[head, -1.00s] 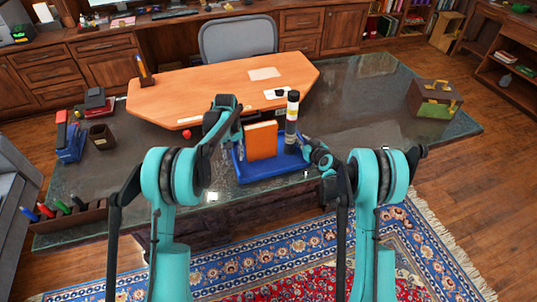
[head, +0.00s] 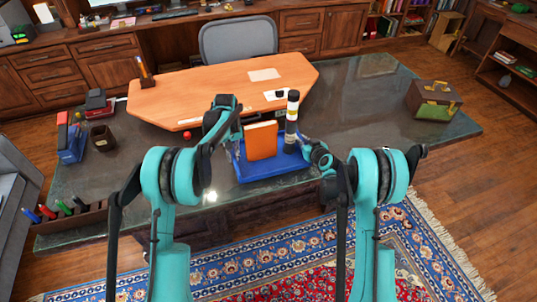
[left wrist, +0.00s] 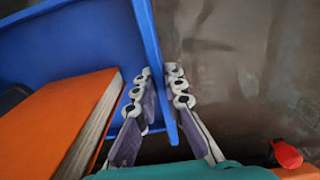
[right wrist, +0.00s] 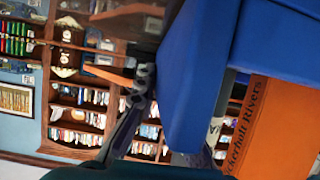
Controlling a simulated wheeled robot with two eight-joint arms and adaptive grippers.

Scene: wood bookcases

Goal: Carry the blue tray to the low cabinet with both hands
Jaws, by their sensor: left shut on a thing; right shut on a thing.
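The blue tray (head: 270,171) is at the near edge of the dark desk in the head view, and I cannot tell whether it touches the top. An orange book (head: 261,141) stands upright on it beside a dark bottle with a pale band (head: 291,120). My left gripper (head: 235,150) is shut on the tray's left wall; the left wrist view shows the fingers (left wrist: 160,85) on both sides of that wall. My right gripper (head: 306,146) is shut on the right wall, whose blue side (right wrist: 192,85) fills the middle of the right wrist view. The low cabinet cannot be made out for certain.
A grey chair (head: 238,40) stands behind. A patterned rug (head: 250,240) covers the floor in front.

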